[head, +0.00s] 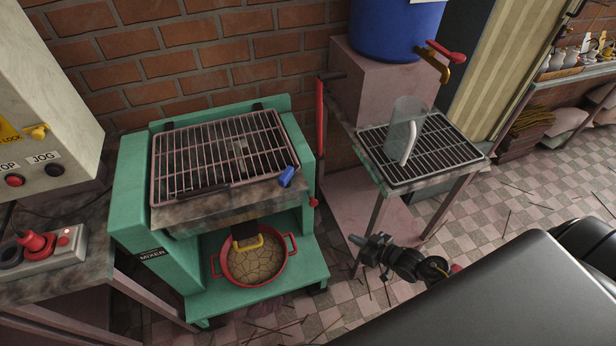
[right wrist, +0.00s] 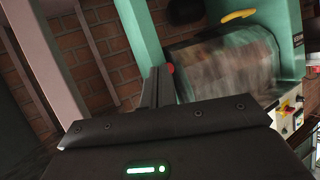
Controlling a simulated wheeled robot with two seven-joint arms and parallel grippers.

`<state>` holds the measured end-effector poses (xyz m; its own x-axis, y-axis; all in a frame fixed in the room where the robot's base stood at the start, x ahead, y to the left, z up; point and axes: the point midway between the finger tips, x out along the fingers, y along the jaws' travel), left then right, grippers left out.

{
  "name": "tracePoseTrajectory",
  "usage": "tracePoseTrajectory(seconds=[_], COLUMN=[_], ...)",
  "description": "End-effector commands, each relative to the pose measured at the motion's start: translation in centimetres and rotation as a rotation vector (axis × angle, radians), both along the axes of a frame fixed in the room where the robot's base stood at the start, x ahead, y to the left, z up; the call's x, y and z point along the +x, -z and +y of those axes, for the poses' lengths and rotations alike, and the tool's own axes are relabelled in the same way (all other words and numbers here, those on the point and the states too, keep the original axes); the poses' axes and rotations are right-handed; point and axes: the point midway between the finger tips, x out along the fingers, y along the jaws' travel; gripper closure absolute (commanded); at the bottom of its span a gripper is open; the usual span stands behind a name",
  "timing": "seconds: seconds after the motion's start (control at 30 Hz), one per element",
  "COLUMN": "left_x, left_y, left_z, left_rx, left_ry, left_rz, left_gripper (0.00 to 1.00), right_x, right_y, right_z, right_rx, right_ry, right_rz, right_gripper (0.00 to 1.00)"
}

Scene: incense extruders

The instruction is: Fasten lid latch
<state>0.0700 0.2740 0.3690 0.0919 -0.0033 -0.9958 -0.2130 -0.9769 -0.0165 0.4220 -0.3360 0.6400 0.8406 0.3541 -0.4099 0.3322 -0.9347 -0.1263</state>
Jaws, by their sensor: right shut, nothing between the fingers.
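The teal mixer (head: 215,205) stands against the brick wall in the head view. Its barred metal lid (head: 225,150) lies down over the trough. A blue latch handle (head: 287,177) sits at the lid's front right corner, tilted; I cannot tell whether it is engaged. My right gripper (head: 356,240) is right of and below the latch, apart from it, in front of the small grill table. It is shut and empty. In the right wrist view, its fingers (right wrist: 158,88) point towards the mixer's drum side (right wrist: 225,65). The latch is not clear there. My left gripper is not in view.
A red pot (head: 252,262) sits on the mixer's lower shelf. A red lever (head: 320,130) rises at the mixer's right side. A grill table (head: 450,178) with a clear jug (head: 406,125) stands to the right. A control box (head: 42,248) is at left.

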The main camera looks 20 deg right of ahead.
Motion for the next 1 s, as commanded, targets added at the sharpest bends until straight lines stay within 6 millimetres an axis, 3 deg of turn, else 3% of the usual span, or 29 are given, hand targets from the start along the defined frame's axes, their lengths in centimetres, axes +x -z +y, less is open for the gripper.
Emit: tracePoseTrajectory(seconds=[0.03, 0.1, 0.2, 0.3, 0.4, 0.5, 0.63, 1.0], left_x=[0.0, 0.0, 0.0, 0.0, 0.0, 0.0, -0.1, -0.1], left_y=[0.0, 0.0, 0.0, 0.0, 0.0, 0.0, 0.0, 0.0], left_z=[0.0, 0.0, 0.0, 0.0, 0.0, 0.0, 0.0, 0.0], left_rx=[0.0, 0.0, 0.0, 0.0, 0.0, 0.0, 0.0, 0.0], left_ry=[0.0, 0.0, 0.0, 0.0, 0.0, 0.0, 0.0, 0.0], left_rz=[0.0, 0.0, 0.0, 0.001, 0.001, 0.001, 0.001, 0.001], left_gripper=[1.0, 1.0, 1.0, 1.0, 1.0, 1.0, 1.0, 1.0], right_x=[-3.1, -7.9, -15.7, -23.2, -29.2, -33.1, -35.2, -35.3], right_y=[5.6, 11.9, 19.0, 23.3, 25.6, 26.6, 27.0, 27.1], right_z=[0.7, 1.4, 2.9, 4.3, 5.3, 5.9, 6.2, 6.2], right_rx=[-0.029, -0.09, -0.182, -0.268, -0.338, -0.385, -0.412, -0.414], right_ry=[0.048, 0.092, 0.117, 0.108, 0.088, 0.068, 0.056, 0.056], right_rz=[0.129, 0.295, 0.518, 0.705, 0.844, 0.931, 0.978, 0.981], right_gripper=[1.0, 1.0, 1.0, 1.0, 1.0, 1.0, 1.0, 1.0])
